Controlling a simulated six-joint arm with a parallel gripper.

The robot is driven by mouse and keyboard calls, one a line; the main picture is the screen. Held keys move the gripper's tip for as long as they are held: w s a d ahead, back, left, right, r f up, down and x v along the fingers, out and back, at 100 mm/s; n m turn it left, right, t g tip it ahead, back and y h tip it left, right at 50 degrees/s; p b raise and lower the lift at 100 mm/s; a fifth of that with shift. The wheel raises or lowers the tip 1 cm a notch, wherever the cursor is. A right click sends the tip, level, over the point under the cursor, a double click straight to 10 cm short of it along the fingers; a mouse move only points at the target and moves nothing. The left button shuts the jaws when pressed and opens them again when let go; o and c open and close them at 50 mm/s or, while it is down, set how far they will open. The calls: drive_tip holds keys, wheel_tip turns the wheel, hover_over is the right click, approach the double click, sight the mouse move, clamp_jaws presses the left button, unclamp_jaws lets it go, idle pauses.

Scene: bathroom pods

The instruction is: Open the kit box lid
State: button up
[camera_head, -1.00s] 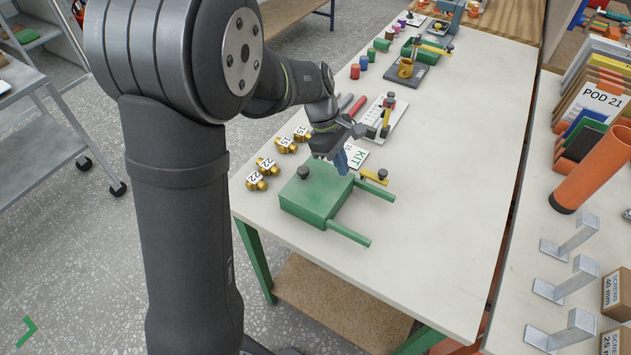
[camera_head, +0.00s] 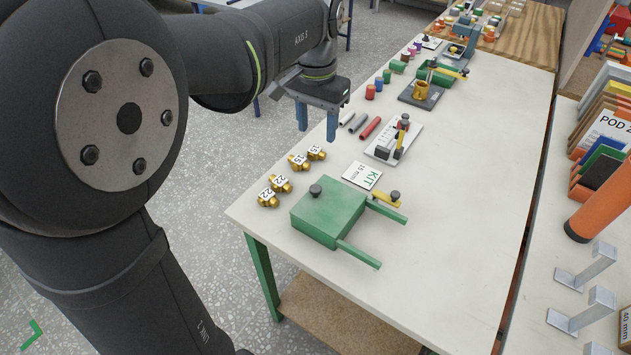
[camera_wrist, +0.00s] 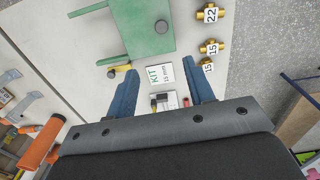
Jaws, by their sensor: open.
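The green kit box (camera_head: 325,219) stands on the near part of the white bench. Its flat lid is down and carries a dark round knob (camera_head: 316,190). Two green rails (camera_head: 358,254) stick out to its right. A yellow piece with a dark knob (camera_head: 387,199) is beside the farther rail. In the wrist view the green box (camera_wrist: 140,30) is at the top, with its knob (camera_wrist: 161,27) in sight. My gripper (camera_head: 317,122) is open and empty, raised beyond the box near the bench's left edge. Its blue fingers (camera_wrist: 160,68) point toward the bench, apart from the box.
A KIT 15 mm card (camera_head: 362,175) lies behind the box. Several numbered brass fittings (camera_head: 281,184) line the left edge. Grey and red cylinders (camera_head: 370,127) and a white plate with a clamp (camera_head: 395,145) lie farther back. The bench right of the box is clear.

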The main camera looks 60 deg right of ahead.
approach(315, 188)
wheel_tip(315, 188, down, 8)
drive_tip(key=shift+s+f, duration=0.1)
drive_tip(key=shift+s, duration=0.05)
idle(0.4)
